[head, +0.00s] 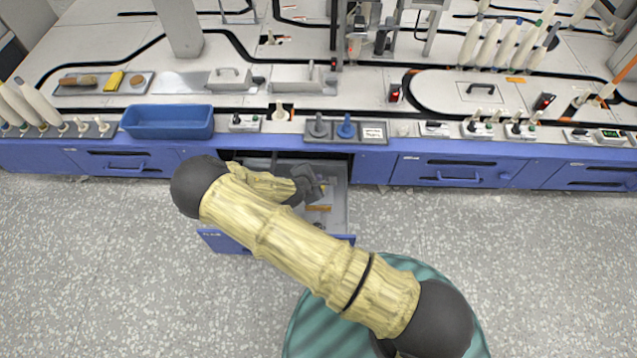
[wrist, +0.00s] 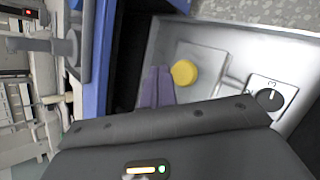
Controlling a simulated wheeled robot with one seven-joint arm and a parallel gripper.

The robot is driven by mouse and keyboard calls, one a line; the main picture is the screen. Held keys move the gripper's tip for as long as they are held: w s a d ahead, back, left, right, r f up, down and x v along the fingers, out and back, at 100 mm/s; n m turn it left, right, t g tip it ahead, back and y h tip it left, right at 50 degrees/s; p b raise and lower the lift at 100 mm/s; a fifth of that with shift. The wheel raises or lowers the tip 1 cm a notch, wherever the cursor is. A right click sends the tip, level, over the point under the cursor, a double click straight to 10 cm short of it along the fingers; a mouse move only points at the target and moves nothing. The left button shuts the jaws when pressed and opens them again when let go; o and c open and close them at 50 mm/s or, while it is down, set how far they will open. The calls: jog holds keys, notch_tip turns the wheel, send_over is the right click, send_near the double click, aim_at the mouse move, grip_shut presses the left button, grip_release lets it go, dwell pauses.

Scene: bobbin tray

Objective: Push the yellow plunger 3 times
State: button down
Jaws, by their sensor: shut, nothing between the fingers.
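The yellow plunger (wrist: 184,73) is a round yellow knob on a pale square plate inside an open drawer (wrist: 290,40). In the wrist view the purple fingers of my gripper (wrist: 157,76) are shut and empty, just left of the plunger. I cannot tell whether they touch it or how high above the plate they are. In the head view my gripper (head: 318,192) is down over the open drawer (head: 340,215), and the plunger is mostly hidden by it and my arm.
A black rotary knob (wrist: 270,98) sits in the same drawer. The blue bench front (wrist: 97,50) stands close beside my gripper. A blue bin (head: 168,122) and grey and blue knobs (head: 346,128) line the bench edge above. The floor around the drawer is clear.

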jog(key=shift+r+p, duration=1.15)
jog(key=shift+r, duration=0.4)
dwell(1.4)
jog(key=shift+d+r+m, duration=0.2)
jog(key=shift+m, duration=0.1)
jog(key=s+d+r+m+g+y+p, duration=0.1)
jog(key=s+d+r+m, duration=0.4)
jog(key=r, duration=0.7)
jog(key=s+d+r+m+g+y+p, duration=0.1)
jog(key=s+d+r+m, duration=0.4)
jog(key=r, duration=0.7)
jog(key=s+d+r+m+g+y+p, duration=0.2)
jog(key=s+d+r+m, duration=0.3)
jog(key=r+m, duration=0.6)
jog(key=s+r+g+p, duration=0.1)
jog(key=s, duration=0.1)
jog(key=shift+s+d+g, duration=0.3)
jog(key=shift+s, duration=0.1)
jog(key=shift+r, duration=0.1)
